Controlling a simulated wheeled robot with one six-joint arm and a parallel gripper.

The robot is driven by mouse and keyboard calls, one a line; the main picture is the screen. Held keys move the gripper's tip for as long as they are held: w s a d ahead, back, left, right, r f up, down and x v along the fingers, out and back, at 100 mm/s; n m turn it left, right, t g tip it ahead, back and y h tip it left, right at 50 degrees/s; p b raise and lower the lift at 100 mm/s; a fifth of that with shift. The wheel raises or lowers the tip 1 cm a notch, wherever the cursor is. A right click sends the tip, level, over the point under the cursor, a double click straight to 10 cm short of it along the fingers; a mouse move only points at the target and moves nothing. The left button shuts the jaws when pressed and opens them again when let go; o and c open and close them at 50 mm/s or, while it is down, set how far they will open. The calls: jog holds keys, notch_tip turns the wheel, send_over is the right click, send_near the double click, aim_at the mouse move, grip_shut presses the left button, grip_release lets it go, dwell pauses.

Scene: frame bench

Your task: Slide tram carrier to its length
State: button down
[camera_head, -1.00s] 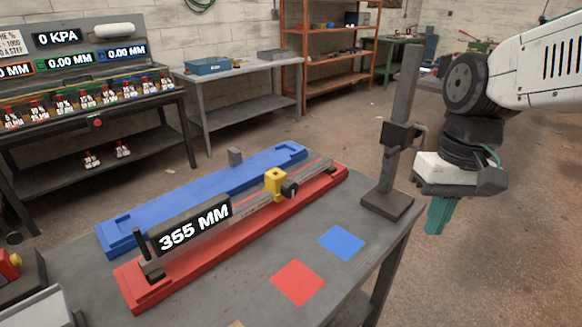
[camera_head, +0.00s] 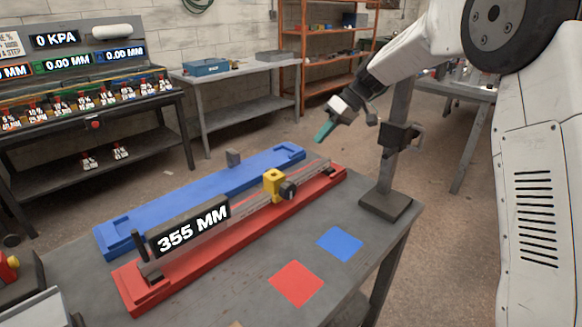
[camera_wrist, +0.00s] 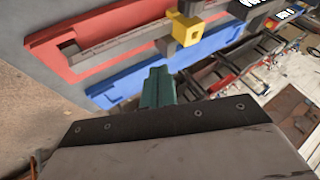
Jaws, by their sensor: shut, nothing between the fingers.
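The yellow carrier (camera_head: 274,181) sits on the grey rail of the red fixture (camera_head: 210,257), right of the middle, with a dark round knob (camera_head: 289,190) on its side. A display (camera_head: 192,228) at the rail's left part reads 355 MM. My gripper (camera_head: 322,134), with teal fingers, is shut and empty. It is in the air above and behind the right end of the fixtures, apart from the carrier. In the wrist view the teal fingers (camera_wrist: 157,88) point toward the blue fixture (camera_wrist: 180,64), and the yellow carrier (camera_wrist: 185,28) is beyond them.
The blue fixture (camera_head: 200,199) lies behind the red one on the grey bench. A dark upright post (camera_head: 393,165) with a clamp stands at the bench's right, close to my arm. Red (camera_head: 296,284) and blue (camera_head: 340,244) squares lie flat in front.

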aim_at(271, 179)
jog(key=s+a+f, duration=0.3)
jog(key=a+f, duration=0.5)
jog(key=a, duration=0.1)
jog(key=shift+s+f, duration=0.1)
dwell(0.3)
jog(key=s+a, duration=0.4)
jog(key=a, duration=0.1)
jog(key=shift+s, duration=0.3)
jog(key=shift+w+d, duration=0.1)
jog(key=shift+d, duration=0.05)
